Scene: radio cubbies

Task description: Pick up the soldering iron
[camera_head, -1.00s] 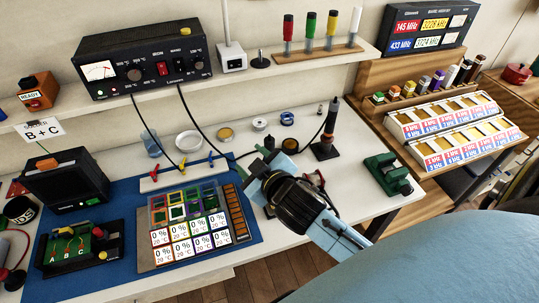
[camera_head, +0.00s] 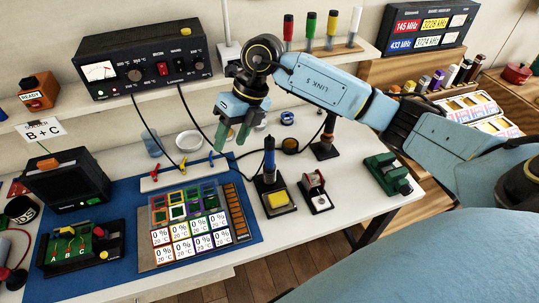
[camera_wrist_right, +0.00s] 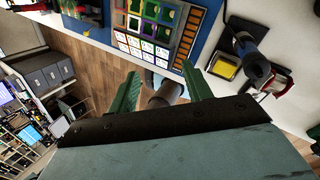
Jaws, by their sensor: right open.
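The soldering iron (camera_head: 269,158) has a blue handle and stands upright in a dark holder with a yellow sponge (camera_head: 280,199), on the white bench right of the blue mat. It also shows at the upper right of the right wrist view (camera_wrist_right: 251,58), beside the sponge. My right gripper (camera_head: 232,137) is open, its green fingers pointing down, above and left of the iron in the head view and apart from it. In the right wrist view the open fingers (camera_wrist_right: 160,70) have a dark cylinder visible between them; I cannot tell what it is. My left gripper is not in view.
A black tool in a stand (camera_head: 325,138) and a small red-and-silver holder (camera_head: 315,190) stand right of the iron. A green device (camera_head: 387,174) sits further right. Black cables hang from the soldering station (camera_head: 145,62) near my gripper. A plug strip (camera_head: 183,174) lies left.

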